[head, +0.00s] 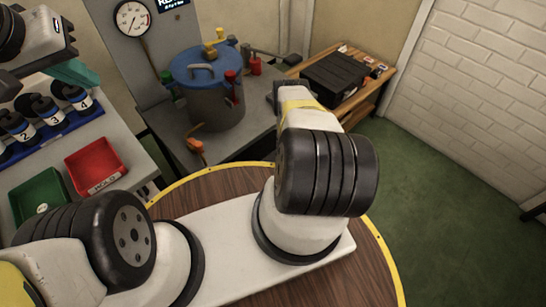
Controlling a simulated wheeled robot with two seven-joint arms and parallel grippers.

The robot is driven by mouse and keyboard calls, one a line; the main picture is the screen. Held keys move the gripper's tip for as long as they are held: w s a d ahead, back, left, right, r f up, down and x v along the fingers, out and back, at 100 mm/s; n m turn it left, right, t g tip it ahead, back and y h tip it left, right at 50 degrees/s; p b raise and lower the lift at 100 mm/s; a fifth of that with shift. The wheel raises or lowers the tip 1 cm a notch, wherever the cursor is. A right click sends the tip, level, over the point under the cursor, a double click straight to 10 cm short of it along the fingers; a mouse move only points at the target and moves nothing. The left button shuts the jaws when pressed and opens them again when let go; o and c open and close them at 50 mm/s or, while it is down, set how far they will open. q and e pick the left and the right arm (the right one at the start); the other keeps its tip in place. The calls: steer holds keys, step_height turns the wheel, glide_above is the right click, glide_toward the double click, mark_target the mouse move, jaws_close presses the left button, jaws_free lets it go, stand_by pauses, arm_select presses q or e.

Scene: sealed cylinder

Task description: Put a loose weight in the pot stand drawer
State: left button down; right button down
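The pot (215,100) has a blue lid and stands on the grey bench behind the round table; I cannot make out a drawer in its stand. Several black objects with white number labels, 2, 3 and 4 readable (75,98), stand in a blue rack at the left; they may be the weights, and I see none clearly loose. My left gripper (62,52) is at the top left, above and behind the rack; its fingertips are not clear. My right gripper (277,95) is mostly hidden behind its own arm; only dark edges show, near the bench's right end.
A red tray (95,166) and a green tray (38,197) lie on the left bench. A gauge (132,18) hangs behind the pot. A black case (336,78) lies on a wooden table (374,92) at the back right. Green floor is clear at the right.

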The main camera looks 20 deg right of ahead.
steer(key=shift+f, duration=0.35)
steer(key=shift+f, duration=0.1)
steer(key=c, duration=1.1)
jaws_free()
step_height(320, 180, up, 12)
